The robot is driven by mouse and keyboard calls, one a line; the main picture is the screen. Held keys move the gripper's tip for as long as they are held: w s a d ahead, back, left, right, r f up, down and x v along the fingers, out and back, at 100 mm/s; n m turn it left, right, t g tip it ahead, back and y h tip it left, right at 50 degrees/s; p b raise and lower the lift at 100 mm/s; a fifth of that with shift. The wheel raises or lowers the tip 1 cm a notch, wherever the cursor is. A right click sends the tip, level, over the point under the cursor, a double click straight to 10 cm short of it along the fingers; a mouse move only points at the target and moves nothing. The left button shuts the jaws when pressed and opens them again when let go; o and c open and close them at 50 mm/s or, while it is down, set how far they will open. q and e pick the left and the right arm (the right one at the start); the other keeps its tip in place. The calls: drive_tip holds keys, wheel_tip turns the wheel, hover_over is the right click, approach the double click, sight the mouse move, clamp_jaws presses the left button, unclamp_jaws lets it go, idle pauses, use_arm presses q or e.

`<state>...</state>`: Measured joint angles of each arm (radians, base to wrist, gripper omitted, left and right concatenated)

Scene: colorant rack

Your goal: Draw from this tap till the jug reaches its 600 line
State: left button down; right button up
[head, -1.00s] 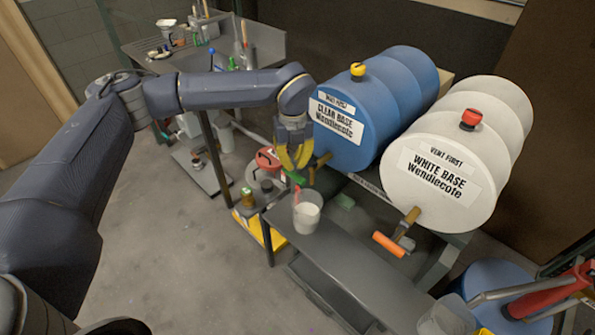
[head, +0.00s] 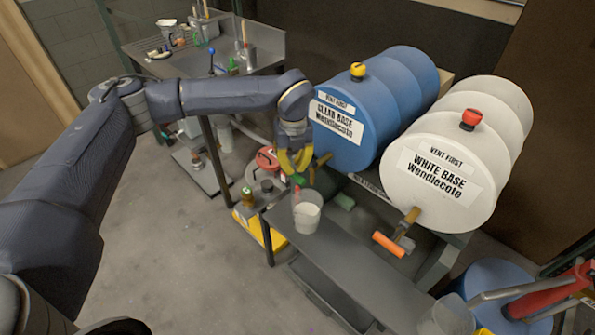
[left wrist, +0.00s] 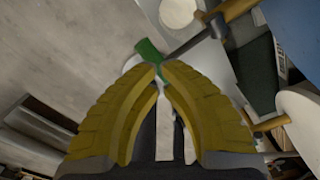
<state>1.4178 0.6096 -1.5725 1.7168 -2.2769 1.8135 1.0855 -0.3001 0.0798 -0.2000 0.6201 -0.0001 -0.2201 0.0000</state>
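The blue drum (head: 395,95) labelled CLEAR BASE lies on a stand, with a brass tap (head: 321,161) low on its front. A green tap handle (head: 298,180) shows at the tips of my left gripper (head: 296,170). In the left wrist view, the yellow fingers (left wrist: 162,67) come together with the green handle (left wrist: 149,50) between their tips. A clear jug (head: 306,216) with whitish contents and a red mark stands upright on the grey shelf below the tap. Its level against the lines is too small to read, and I make out no stream.
The white drum (head: 470,130) labelled WHITE BASE lies to the right, with an orange-handled tap (head: 389,244). Another clear container (head: 446,318) stands at the lower right. A red-lidded can (head: 266,160) is left of the jug.

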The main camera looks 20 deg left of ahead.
sight(294, 173)
use_arm(q)
drive_tip(key=shift+f, duration=1.7)
drive_tip(key=shift+r, duration=1.8)
drive_tip(key=shift+r, duration=0.1)
drive_tip(key=shift+r, duration=2.4)
